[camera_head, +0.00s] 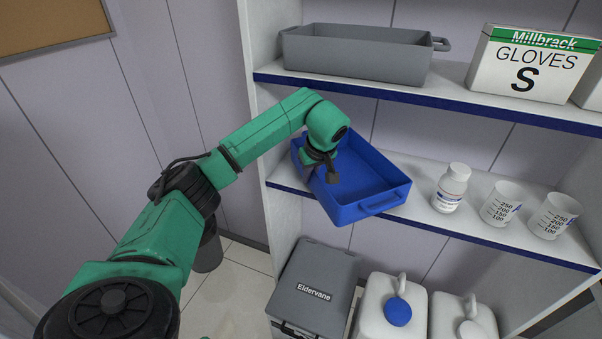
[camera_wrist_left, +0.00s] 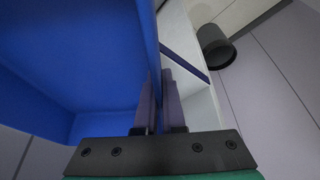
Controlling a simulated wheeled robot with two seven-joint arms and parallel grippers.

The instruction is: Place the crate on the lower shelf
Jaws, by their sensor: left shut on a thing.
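The blue crate (camera_head: 352,210) is empty and sits at the left end of the lower shelf (camera_head: 415,205) in the head view. It is turned at an angle, and its near corner juts out past the shelf's blue front edge. I cannot tell whether its base touches the board. My left gripper (camera_head: 328,168) is shut on the crate's side wall. In the left wrist view the fingers of my left gripper (camera_wrist_left: 160,98) straddle that wall, with the crate's inside (camera_wrist_left: 85,60) to the left. My right gripper is not in view.
A white bottle (camera_head: 453,188) and two beakers (camera_head: 501,203) stand right of the crate. A grey bin (camera_head: 355,55) and glove box (camera_head: 530,65) are on the shelf above. Below stand a grey case (camera_head: 315,285) and white canisters (camera_head: 390,305). The left upright (camera_head: 262,130) is close.

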